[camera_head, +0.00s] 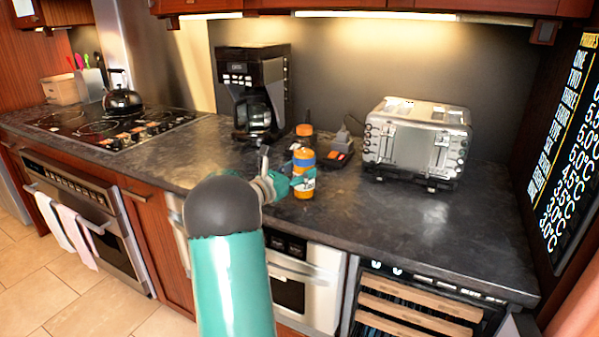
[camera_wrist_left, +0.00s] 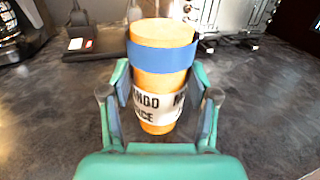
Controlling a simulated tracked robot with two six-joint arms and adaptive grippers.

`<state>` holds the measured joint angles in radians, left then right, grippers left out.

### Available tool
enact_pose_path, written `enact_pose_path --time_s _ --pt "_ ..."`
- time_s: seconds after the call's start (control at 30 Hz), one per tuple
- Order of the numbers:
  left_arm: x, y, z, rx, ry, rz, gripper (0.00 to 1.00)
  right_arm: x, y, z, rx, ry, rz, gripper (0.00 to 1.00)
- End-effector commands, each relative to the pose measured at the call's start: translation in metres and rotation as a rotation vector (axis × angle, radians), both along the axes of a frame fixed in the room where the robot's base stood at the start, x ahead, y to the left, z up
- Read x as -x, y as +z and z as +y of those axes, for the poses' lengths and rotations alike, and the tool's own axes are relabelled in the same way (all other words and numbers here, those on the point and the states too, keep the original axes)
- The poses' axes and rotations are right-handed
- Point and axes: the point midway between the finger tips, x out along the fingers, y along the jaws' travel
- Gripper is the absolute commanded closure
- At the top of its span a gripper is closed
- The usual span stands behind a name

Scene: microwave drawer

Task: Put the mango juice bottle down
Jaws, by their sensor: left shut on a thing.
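The mango juice bottle (camera_head: 304,177) is orange with a blue band and a white label. It is upright over the dark counter (camera_head: 400,215), between the coffee maker and the toaster. My left gripper (camera_head: 291,184) is shut around it from the front. In the left wrist view the bottle (camera_wrist_left: 161,47) stands between the fingers of my left gripper (camera_wrist_left: 160,105), which press near its label. Its lower end is partly hidden by the gripper, so I cannot tell whether it touches the counter. My right gripper is not in view.
A coffee maker (camera_head: 252,80) stands behind left, a toaster (camera_head: 418,140) to the right. Another orange-topped container (camera_head: 304,130) and a small dark device (camera_head: 338,155) with a red part stand just behind the bottle. The counter is clear to the right front. A kettle (camera_head: 122,99) sits on the stove.

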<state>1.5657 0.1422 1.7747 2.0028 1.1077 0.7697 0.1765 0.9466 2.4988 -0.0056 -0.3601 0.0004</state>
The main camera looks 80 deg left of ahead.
Motion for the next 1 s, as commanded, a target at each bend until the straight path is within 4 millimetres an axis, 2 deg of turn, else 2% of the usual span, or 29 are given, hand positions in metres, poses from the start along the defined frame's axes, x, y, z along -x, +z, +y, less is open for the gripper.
enact_pose_path --time_s 0.17,0.2,0.33,0.73,0.87,1.0 --pt "0.000 -0.001 0.000 -0.003 0.000 -0.002 0.92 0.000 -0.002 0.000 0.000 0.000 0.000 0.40" --pt "0.000 -0.002 0.000 0.000 0.000 0.000 0.37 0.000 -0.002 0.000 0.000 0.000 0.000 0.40" --pt "0.001 -0.001 0.000 0.001 0.001 0.001 0.15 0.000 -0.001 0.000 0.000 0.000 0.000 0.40" --pt "0.001 0.001 0.000 0.001 0.001 0.001 0.15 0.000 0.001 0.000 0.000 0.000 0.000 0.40" --pt "0.013 -0.001 -0.007 0.000 0.004 0.002 0.15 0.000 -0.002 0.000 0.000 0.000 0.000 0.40" --pt "0.033 -0.001 -0.021 0.001 0.006 0.003 0.15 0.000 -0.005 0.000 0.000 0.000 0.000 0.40"
